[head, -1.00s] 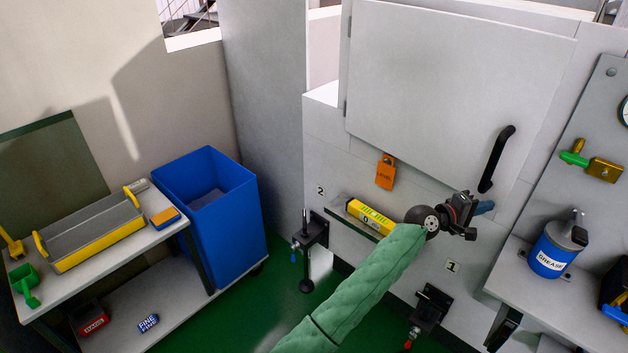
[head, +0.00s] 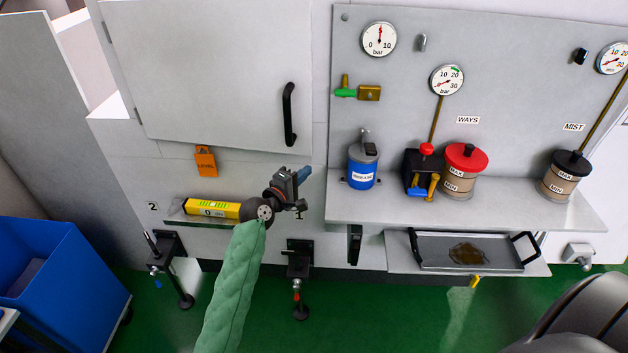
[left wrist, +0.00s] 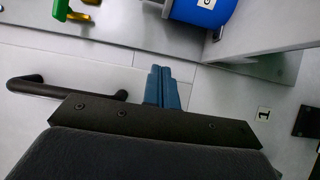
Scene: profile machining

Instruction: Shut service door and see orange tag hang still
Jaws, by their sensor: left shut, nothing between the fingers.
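The service door (head: 210,75) is a light grey panel with a black bar handle (head: 289,115) near its right edge. It looks flat against the machine front; I cannot tell whether a small gap is left. The orange tag (head: 205,162) marked LEVEL hangs upright just below the door's bottom edge, left of the handle. My left gripper (head: 303,175) is below the handle, apart from it, with its blue fingers shut and empty. The fingers also show in the left wrist view (left wrist: 162,88), with the handle (left wrist: 50,88) to their left. My right gripper is not in view.
A yellow level (head: 212,208) lies on a small ledge under the tag, beside my left wrist. On the right, a shelf (head: 400,207) holds a blue grease can (head: 362,168) and pots under gauges. A blue bin (head: 70,275) stands at left. Green floor is open in front.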

